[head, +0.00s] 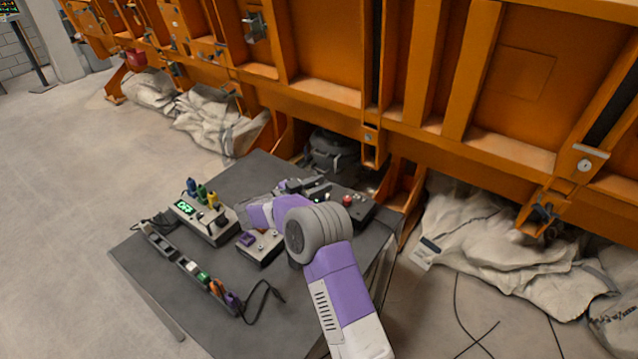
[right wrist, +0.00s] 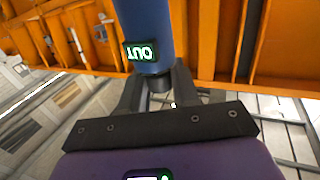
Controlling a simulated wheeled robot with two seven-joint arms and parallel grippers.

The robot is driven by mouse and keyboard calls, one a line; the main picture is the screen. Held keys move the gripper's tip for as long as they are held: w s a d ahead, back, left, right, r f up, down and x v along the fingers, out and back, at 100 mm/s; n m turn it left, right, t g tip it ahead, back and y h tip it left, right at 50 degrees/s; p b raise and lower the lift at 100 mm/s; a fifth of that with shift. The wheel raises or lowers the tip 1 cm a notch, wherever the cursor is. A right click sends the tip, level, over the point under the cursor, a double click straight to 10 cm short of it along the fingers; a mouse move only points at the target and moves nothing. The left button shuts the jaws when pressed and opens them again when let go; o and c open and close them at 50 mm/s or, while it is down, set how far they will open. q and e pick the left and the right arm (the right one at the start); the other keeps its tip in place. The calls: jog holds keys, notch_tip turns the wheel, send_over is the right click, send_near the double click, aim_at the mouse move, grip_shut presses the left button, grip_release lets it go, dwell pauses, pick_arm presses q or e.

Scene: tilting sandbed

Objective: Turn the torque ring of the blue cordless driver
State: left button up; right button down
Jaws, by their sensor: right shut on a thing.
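In the right wrist view a blue cylindrical body (right wrist: 150,20), which I take for the cordless driver, stands in front of my right gripper (right wrist: 157,84). It bears a small lit label reading OUT, upside down. Below it is a narrower dark collar (right wrist: 159,84), possibly the torque ring. My two dark fingers lie on either side of it, shut on the driver; the exact contact is hard to see. In the head view my purple and grey right arm reaches over the table and its bulk hides the fingertips and the driver. My left gripper is not in view.
The dark table (head: 165,281) carries a grey box (head: 217,233) with a green display and coloured plugs, a long strip (head: 180,262) with a cable, a small box (head: 262,248), and a box with a red button (head: 347,200). An orange steel structure (head: 330,85) stands close behind.

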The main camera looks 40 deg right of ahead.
dwell(0.3)
jog(key=c, duration=1)
grip_release()
jog(key=shift+o, duration=0.2)
jog(key=shift+a, duration=0.1)
jog(key=a+p, duration=0.1)
jog(key=a, duration=0.6)
jog(key=shift+w+a, duration=0.15)
jog(key=shift+w, duration=0.3)
